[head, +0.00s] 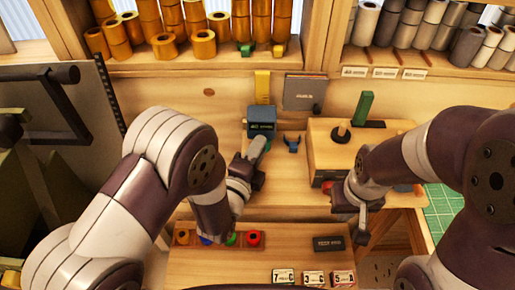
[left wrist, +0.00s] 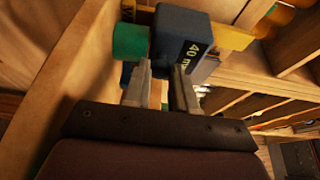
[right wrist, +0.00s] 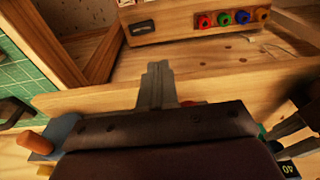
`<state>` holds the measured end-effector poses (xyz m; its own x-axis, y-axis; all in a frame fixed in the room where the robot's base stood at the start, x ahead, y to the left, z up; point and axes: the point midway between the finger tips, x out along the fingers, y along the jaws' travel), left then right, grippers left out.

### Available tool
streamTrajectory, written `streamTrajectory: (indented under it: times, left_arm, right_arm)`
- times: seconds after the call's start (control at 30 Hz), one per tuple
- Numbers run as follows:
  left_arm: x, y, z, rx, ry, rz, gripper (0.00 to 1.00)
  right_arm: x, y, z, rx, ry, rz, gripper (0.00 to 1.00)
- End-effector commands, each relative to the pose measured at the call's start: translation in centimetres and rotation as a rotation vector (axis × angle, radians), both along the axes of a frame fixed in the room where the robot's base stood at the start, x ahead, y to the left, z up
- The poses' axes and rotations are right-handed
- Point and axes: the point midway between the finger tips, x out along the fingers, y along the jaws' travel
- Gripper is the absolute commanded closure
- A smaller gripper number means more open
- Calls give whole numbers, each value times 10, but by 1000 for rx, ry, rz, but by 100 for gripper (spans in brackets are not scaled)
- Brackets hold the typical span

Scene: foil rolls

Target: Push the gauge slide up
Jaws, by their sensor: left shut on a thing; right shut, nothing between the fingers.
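The gauge slide (head: 262,122) is a dark blue-grey block on an upright yellow strip (head: 262,86) at the back of the bench. In the left wrist view the slide (left wrist: 181,38) shows a "40" label, with a green cylinder (left wrist: 130,41) beside it. My left gripper (head: 259,150) is at the slide's lower end. In the left wrist view its fingers (left wrist: 161,85) are shut on the slide's underside; the exact contact is partly hidden. My right gripper (head: 362,228) is shut and empty, well to the right, over the bench's front edge; its fingers show in the right wrist view (right wrist: 155,85).
A wooden box with a peg (head: 342,132) stands right of the slide. A dark square plate (head: 304,92) is behind. A rack of coloured plugs (head: 254,238) and label cards (head: 314,278) lie in front. Shelves of rolls (head: 202,43) line the back.

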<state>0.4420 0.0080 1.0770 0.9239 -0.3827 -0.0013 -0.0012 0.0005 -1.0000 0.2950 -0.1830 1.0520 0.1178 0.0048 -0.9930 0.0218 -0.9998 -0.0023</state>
Motion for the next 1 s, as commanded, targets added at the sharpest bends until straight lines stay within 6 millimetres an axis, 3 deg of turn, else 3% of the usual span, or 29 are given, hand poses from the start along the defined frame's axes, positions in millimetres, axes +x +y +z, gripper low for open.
streamTrajectory:
  times: [0.2,0.33,0.77,0.8,0.87,1.0]
  left_arm:
    - [1,0,56,-2,-5,0,100]
    - [1,0,80,-2,-5,0,100]
    - [1,-1,91,-4,-10,0,100]
    - [1,0,91,-6,-11,1,68]
    - [1,0,91,-6,-11,1,49]
    - [1,0,90,-3,-7,0,49]
  right_arm:
    - [0,0,40,0,0,0,100]
    - [0,0,55,0,-1,0,100]
    - [0,0,58,0,0,0,100]
    - [0,0,58,0,0,0,100]
    - [0,0,58,0,0,0,100]
    - [0,0,58,0,0,0,100]
